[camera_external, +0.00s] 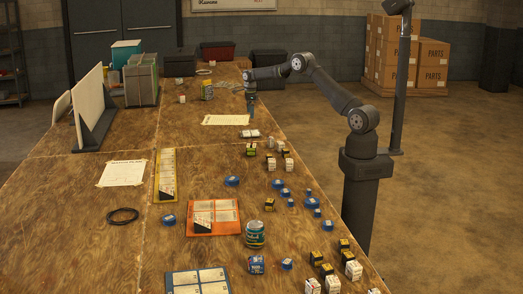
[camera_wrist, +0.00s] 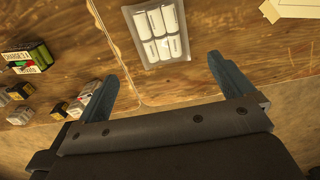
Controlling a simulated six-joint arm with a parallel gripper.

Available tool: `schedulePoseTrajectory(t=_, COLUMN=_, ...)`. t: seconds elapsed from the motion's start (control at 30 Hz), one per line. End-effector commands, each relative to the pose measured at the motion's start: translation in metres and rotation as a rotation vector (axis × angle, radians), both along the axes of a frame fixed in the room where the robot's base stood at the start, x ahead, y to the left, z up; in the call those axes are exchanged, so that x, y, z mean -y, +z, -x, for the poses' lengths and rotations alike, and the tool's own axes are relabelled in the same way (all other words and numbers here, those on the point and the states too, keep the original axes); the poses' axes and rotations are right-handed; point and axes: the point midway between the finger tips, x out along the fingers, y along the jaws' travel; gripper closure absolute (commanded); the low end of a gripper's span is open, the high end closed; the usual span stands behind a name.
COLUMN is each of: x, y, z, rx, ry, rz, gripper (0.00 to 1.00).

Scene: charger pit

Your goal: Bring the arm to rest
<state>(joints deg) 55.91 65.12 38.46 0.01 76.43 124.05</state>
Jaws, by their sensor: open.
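My gripper (camera_external: 250,103) hangs fingers-down over the far right part of the wooden table (camera_external: 60,215) in the external view. In the wrist view my gripper (camera_wrist: 161,79) has its two blue fingers wide apart with nothing between them. A clear pack of white cells (camera_wrist: 156,33) lies flat on the table ahead of the fingers. The same pack seems to be the small pale pack (camera_external: 249,133) just in front of my gripper in the external view. The exact height of the fingers above the table is hard to tell.
Small boxes (camera_wrist: 82,99) and a green-black charger box (camera_wrist: 28,58) lie left of the fingers. A paper sheet (camera_external: 226,120) lies near my gripper. Blue rolls, an orange tray (camera_external: 213,216) and a yellow tray (camera_external: 166,174) lie nearer. A dark post (camera_external: 402,85) stands right of the arm.

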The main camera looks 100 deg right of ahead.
Motion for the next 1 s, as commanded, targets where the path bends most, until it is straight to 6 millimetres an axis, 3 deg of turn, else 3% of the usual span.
schedulePoseTrajectory(t=0.47, x=0.000, y=-0.007, z=0.000, rx=-0.001, ry=0.000, rz=-0.001, gripper=0.02)
schedulePoseTrajectory(t=1.0, x=-0.001, y=-0.107, z=0.000, rx=-0.001, ry=0.000, rz=-0.002, gripper=0.02)
